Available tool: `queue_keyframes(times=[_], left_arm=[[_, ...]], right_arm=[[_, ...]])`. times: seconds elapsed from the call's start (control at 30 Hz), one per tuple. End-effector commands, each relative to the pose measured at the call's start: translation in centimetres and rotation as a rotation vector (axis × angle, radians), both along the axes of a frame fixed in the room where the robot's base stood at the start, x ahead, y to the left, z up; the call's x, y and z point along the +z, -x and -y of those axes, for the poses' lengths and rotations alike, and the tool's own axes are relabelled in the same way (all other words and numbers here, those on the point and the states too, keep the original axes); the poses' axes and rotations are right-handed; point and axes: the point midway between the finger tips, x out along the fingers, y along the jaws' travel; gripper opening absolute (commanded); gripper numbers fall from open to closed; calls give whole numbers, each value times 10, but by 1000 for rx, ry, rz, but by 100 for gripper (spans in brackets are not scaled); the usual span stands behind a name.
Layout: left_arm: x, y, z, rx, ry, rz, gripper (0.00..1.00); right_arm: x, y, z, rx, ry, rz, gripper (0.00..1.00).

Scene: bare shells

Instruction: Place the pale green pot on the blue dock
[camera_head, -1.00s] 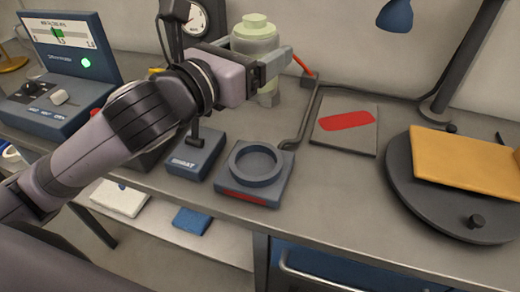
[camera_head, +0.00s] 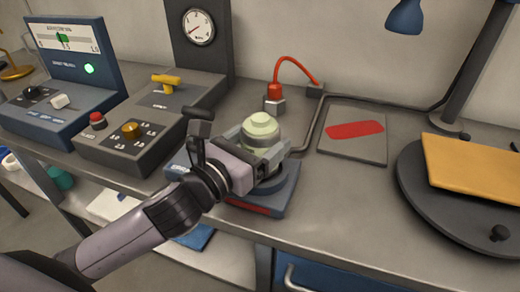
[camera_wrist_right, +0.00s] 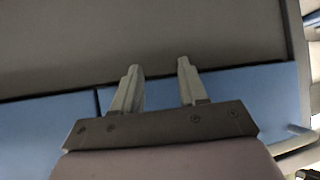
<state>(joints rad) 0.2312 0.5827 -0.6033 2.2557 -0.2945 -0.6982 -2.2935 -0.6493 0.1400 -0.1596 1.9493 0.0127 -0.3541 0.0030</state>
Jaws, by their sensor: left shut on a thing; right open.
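The pale green pot (camera_head: 263,130) is upright, held by my left gripper (camera_head: 262,152), which is shut around it. The pot is over the blue dock (camera_head: 275,200), a square block with a round ring and a red strip on its front. The gripper hides most of the ring, so I cannot tell whether the pot's base touches it. My right gripper (camera_wrist_right: 158,85) is open and empty in the right wrist view, in front of blue drawer fronts and below a grey surface.
A control box with an amber knob (camera_head: 131,130) stands left of my left arm. A red cable with a plug (camera_head: 275,98) is behind the dock. A grey plate with a red mark (camera_head: 352,134) and a dark turntable (camera_head: 420,205) with an orange board (camera_head: 475,168) are to the right.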

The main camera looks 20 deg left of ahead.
Motion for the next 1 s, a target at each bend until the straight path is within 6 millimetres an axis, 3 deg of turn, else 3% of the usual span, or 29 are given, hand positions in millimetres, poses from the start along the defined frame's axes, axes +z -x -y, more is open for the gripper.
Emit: queue_keyframes(times=[0.1, 0.47, 0.5, 0.53, 0.87, 1.0], left_arm=[[-16, 0, 0, 1, 0, 1, 35], [-18, 0, 0, 0, 0, 2, 35], [-19, 0, 0, 0, 0, 0, 88], [-19, 0, 0, 0, 0, 0, 98], [-13, 0, 0, 0, 0, 1, 100], [-17, 14, -5, 0, -2, -2, 100]], right_arm=[[-6, 0, 0, -1, 0, -2, 43], [-6, 0, -1, -1, -3, -1, 43], [-5, 0, -1, -1, -3, -2, 43], [-5, 0, -1, -1, -3, -2, 43], [-2, 0, -1, 0, -3, -1, 43], [-5, 0, -1, 0, -3, 0, 43]])
